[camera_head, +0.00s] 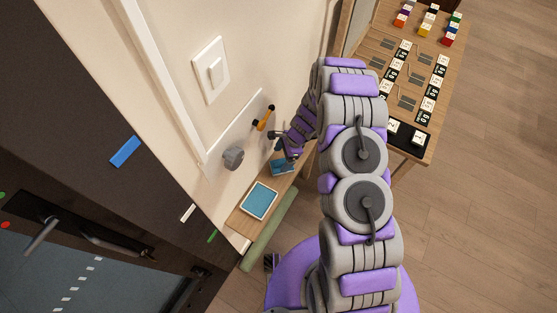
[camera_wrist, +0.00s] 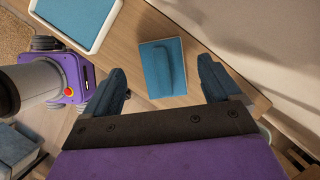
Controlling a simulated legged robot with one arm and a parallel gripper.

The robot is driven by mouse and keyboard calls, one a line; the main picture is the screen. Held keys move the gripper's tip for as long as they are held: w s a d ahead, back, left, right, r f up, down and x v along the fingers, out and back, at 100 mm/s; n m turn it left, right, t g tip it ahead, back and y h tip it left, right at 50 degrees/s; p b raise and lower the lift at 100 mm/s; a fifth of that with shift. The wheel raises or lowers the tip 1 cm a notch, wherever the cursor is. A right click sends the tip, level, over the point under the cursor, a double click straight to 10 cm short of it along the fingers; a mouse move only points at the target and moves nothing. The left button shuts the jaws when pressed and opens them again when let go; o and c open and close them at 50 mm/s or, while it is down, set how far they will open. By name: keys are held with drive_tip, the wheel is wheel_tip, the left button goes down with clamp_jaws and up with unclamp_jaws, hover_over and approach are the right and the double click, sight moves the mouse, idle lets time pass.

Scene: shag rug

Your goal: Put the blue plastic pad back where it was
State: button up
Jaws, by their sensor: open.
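A blue pad (camera_wrist: 150,80) with a raised ridge along it lies flat on a wooden shelf (camera_wrist: 125,45) in the wrist view. It also shows in the head view (camera_head: 283,168), partly below my gripper (camera_head: 286,148). My gripper is open, and in the wrist view its two blue-grey fingers (camera_wrist: 158,76) stand on either side of the pad with gaps to it. A white-rimmed tray (camera_head: 245,207) with a blue inside sits on the same shelf, nearer the dark door; it is at the top left in the wrist view (camera_wrist: 97,43).
Above the shelf, the wall carries a grey round knob (camera_head: 233,158), an orange-and-black handle (camera_head: 263,118) and a white switch (camera_head: 211,71). A dark door (camera_head: 90,180) with a lever is at left. A wooden table (camera_head: 418,75) with labelled blocks stands at upper right.

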drive_tip(key=p+v, duration=0.1)
drive_tip(key=v, duration=0.6)
drive_tip(key=shift+r, duration=0.25)
drive_tip(key=shift+d, duration=0.1)
